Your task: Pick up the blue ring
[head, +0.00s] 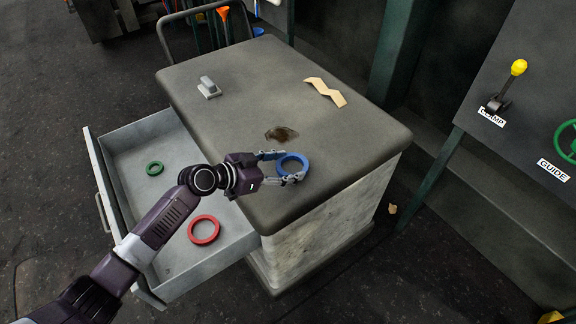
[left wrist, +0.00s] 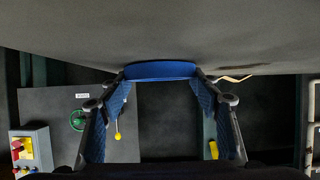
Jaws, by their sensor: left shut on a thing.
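The blue ring (head: 305,161) is at the right front part of the grey cabinet top (head: 330,145) in the head view. My left gripper (head: 291,167) is shut on the blue ring, with one finger on each side of it. In the left wrist view the ring (left wrist: 160,70) shows as a blue band between the two fingertips, close to the grey top. I cannot tell whether it touches the top. My right gripper is in neither view.
A grey metal piece (head: 209,88) and a tan zigzag piece (head: 325,92) lie on the top. A panel with a yellow-knobbed lever (head: 518,68) stands at right.

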